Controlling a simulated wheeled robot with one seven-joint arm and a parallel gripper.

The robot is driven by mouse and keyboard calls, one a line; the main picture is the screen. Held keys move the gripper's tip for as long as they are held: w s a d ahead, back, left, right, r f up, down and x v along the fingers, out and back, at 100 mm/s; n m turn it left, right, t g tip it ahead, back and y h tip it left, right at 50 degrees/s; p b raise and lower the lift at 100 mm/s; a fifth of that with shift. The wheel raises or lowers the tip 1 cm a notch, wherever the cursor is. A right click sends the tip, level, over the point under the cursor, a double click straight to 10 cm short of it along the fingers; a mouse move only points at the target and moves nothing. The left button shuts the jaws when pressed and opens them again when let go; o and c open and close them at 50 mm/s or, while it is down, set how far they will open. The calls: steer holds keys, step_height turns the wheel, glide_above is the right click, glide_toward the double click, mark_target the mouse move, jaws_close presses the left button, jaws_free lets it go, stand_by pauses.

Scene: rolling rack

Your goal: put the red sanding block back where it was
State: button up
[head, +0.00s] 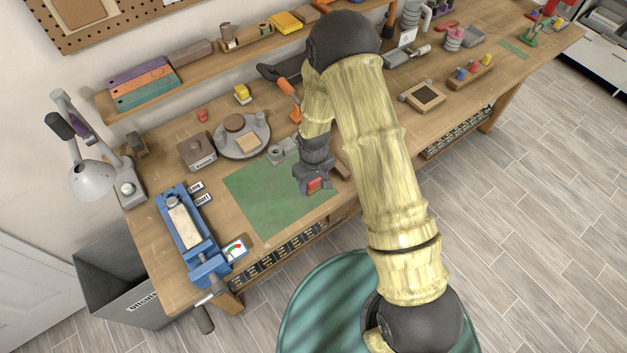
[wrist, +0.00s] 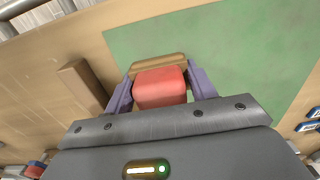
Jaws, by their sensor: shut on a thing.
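My gripper (head: 314,188) is over the right part of the green mat (head: 262,200) on the workbench. It is shut on the red sanding block (wrist: 160,86), which sits between the two purple-grey fingers in the wrist view. The block also shows in the head view (head: 315,184) as a small red patch under the gripper. A tan wooden strip (wrist: 158,63) shows along the block's far edge. I cannot tell whether the block touches the mat.
A blue vise (head: 190,235) stands at the bench's left end, near a grey lamp (head: 92,176). A round grey tray (head: 243,138) with wooden pieces and a brown box (head: 197,152) stand behind the mat. A wooden block (wrist: 82,86) lies beside my gripper. Most of the mat is bare.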

steer(key=shift+s+d+f+b, duration=0.1)
steer(key=shift+s+f+b, duration=0.3)
steer(key=shift+f, duration=0.15)
steer(key=o, duration=1)
steer(key=shift+o, duration=0.5)
steer(key=shift+w+r+p, duration=0.1)
steer(key=shift+r+p, duration=0.5)
steer(key=shift+w+r+b, duration=0.2)
steer(key=shift+w+b, duration=0.05)
steer(key=shift+b, duration=0.1)
step_height(320, 180, up, 12)
steer(key=b, duration=0.2)
steer(key=shift+f+b, duration=0.1)
steer(key=shift+b, duration=0.3)
steer(key=s+d+r+m+t, duration=0.2)
steer(key=s+d+r+m, duration=0.4)
steer(key=s+d+r, duration=0.4)
steer(key=s+d, duration=0.2)
steer(key=d, duration=0.1)
steer(key=shift+s+d+m+t, duration=0.15)
steer(key=shift+m+t, duration=0.15)
steer(key=shift+m, duration=0.1)
